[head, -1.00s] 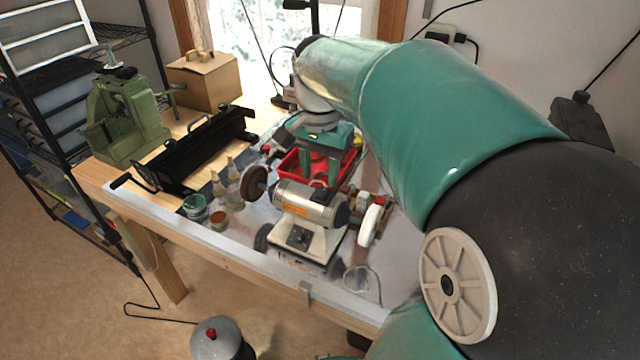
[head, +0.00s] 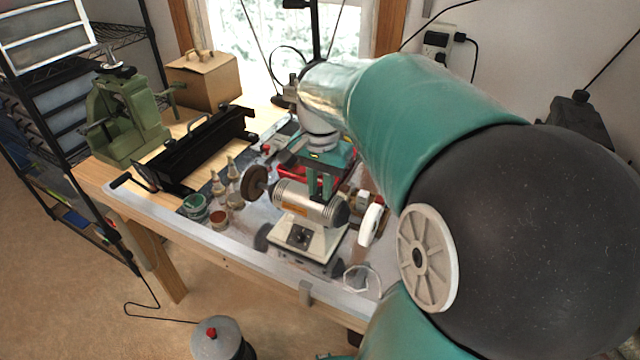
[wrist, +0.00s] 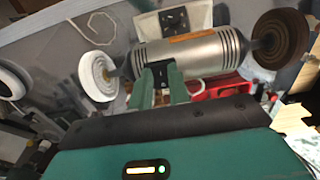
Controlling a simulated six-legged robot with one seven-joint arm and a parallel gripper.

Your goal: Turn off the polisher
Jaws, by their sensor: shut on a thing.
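The polisher (head: 306,203) stands on the workbench, with a silver motor body, a brown wheel (head: 254,183) on the left and a white wheel (head: 371,224) on the right. Its pale base carries a dark control panel with a knob (head: 299,236). In the wrist view the polisher (wrist: 190,52) lies across the top, its panel (wrist: 174,20) beyond the motor. My gripper (head: 323,192) is behind the motor body, fingers pointing down. In the wrist view my gripper (wrist: 160,68) has its green fingers close together at the motor body; the exact contact is hard to see.
A red tray (head: 297,172) lies behind the polisher. Small bottles and jars (head: 207,207) stand to its left. A black machine (head: 195,150), a green press (head: 125,120) and a cardboard box (head: 203,80) occupy the bench's left and back.

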